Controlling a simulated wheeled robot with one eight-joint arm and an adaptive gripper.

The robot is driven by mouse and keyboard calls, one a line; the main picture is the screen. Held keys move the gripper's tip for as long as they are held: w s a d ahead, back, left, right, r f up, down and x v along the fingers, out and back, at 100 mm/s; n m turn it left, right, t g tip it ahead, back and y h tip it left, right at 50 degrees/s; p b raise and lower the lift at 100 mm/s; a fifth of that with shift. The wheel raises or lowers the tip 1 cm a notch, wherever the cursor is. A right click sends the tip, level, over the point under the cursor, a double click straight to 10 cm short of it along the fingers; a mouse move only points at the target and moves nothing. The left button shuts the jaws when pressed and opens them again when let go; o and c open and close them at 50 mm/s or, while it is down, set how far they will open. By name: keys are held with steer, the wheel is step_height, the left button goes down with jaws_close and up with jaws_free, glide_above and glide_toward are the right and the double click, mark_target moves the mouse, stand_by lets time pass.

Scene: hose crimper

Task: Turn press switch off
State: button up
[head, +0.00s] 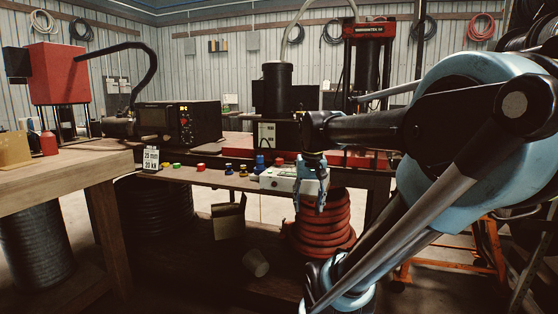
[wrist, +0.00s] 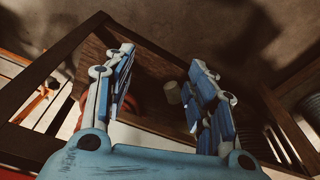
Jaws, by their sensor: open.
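My gripper (head: 311,203) hangs fingers down in front of the workbench's front edge in the head view. In the wrist view my gripper (wrist: 165,88) shows two blue and white fingers spread apart with nothing between them. A white box with small controls (head: 276,181) sits on the bench's front ledge, just behind and left of my gripper, partly hidden by it. I cannot tell whether it carries the press switch or how that switch is set. A red-framed press (head: 363,30) stands at the back of the bench.
A row of coloured buttons or caps (head: 199,167) lies along the ledge, beside a sign (head: 151,160). A black machine with a lit display (head: 180,122) stands behind. A coiled red hose (head: 322,232) is below my gripper. A wooden table (head: 65,168) stands at left.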

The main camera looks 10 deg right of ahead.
steer(key=w+a+r+m, duration=0.2)
steer(key=w+a+r, duration=0.1)
steer(key=w+r, duration=1.3)
step_height(320, 180, up, 8)
steer(key=m+g, duration=0.2)
glide_above(279, 162)
steer(key=w, duration=0.2)
steer(key=f, duration=1.7)
steer(key=shift+d+f, duration=0.15)
steer(key=shift+d, duration=0.05)
steer(key=c, duration=1.1)
